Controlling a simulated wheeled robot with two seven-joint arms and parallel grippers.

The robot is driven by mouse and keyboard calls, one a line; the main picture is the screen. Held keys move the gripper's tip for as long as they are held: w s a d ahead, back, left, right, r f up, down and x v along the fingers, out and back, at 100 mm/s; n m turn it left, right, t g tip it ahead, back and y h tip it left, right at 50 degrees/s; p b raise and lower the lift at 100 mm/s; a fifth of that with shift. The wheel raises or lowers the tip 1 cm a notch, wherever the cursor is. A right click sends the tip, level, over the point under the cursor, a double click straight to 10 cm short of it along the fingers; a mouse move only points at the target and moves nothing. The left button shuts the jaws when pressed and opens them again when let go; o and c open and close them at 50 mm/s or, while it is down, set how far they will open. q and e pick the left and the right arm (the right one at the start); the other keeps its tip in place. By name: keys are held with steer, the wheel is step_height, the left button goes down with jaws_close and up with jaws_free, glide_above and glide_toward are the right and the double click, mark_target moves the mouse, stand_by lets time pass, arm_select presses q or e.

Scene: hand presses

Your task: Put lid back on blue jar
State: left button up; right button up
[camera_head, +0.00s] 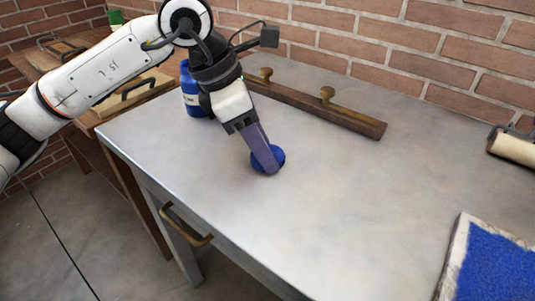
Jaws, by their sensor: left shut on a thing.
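The blue jar (189,92) stands on the grey metal table at the left back, partly hidden behind my left gripper and arm. The blue lid (277,153) is at the tabletop, to the right of and nearer than the jar. My left gripper (266,162) points down at the lid, with its purple-grey fingers shut on it. The fingers cover part of the lid. I cannot tell whether the lid touches the table. My right gripper is not in view.
A wooden bar (310,108) with brass knobs lies along the back of the table (330,200). A tray of blue material (500,265) is at the front right, and a roller (515,145) at the right edge. The table's middle is clear. A brick wall stands behind.

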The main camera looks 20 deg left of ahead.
arm_select(q)
steer(key=shift+c, duration=0.2)
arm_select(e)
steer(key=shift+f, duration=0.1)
arm_select(q)
step_height(320, 180, up, 10)
steer(key=p, duration=0.1)
steer(key=shift+p, duration=0.3)
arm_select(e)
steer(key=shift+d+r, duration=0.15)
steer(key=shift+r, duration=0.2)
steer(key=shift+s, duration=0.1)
